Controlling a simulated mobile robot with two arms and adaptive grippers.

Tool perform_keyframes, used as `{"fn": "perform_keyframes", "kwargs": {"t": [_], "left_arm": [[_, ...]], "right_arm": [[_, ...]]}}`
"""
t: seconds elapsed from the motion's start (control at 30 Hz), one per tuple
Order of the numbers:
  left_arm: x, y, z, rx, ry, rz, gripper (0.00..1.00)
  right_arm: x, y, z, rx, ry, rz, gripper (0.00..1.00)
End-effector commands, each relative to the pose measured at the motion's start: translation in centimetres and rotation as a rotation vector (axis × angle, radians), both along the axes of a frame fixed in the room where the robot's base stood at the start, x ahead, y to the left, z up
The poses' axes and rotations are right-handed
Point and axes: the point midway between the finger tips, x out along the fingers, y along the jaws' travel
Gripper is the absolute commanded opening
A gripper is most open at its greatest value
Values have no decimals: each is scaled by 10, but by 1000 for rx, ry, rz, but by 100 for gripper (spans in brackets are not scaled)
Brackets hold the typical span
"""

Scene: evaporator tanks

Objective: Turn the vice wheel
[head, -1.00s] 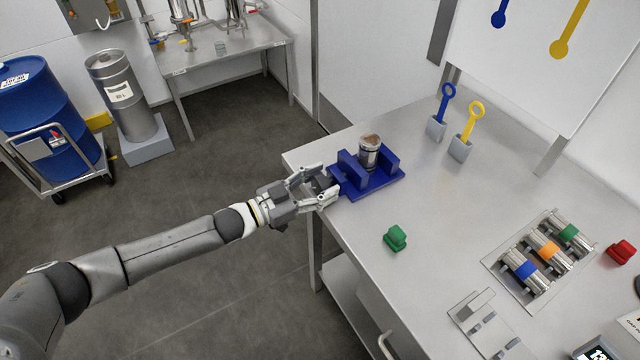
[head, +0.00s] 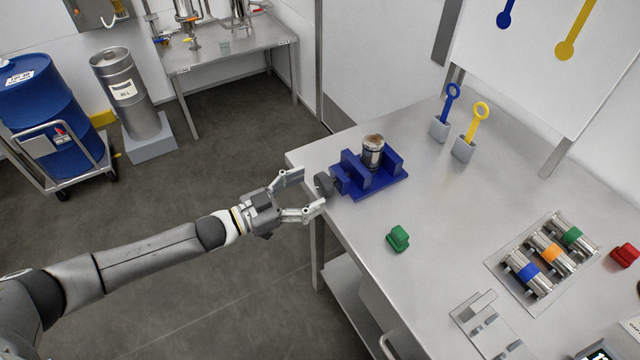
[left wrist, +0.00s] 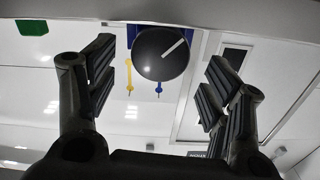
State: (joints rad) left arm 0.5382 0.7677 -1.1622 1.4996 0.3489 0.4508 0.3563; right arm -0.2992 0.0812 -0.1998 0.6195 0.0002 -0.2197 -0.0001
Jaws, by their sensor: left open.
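The blue vice (head: 368,177) sits at the left corner of the steel table, with a metal cylinder (head: 373,152) upright between its jaws. Its dark vice wheel (head: 324,185) faces left, toward my arm. In the left wrist view the wheel (left wrist: 161,54) is a dark disc with a pale line slanting up to the right. My left gripper (head: 307,193) is open and empty just left of the wheel, its fingers pointing at it. In the left wrist view the wheel lies beyond and between the spread fingers, apart from them. My right gripper is not in view.
A green block (head: 398,237) lies in front of the vice. Blue (head: 445,112) and yellow (head: 471,131) ring-handled tools stand in grey holders behind. A rack of banded cylinders (head: 541,255) and a red block (head: 625,254) are at right.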

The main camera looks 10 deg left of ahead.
Motion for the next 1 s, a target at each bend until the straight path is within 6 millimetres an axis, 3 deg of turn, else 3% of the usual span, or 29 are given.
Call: {"fn": "perform_keyframes", "kwargs": {"t": [0.1, 0.37, 0.83, 0.93, 1.0], "left_arm": [[-16, 22, -1, 3, 4, 2, 73], [-39, 54, 0, 1, 2, 1, 73], [-44, 60, 0, 1, 1, 1, 73], [-38, 62, -12, 15, 9, 28, 73], [-29, 67, -32, 44, 23, 77, 73]], "right_arm": [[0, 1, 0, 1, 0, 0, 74], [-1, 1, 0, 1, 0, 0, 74], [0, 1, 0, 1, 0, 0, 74], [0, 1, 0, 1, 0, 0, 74], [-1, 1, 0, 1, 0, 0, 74]]}}
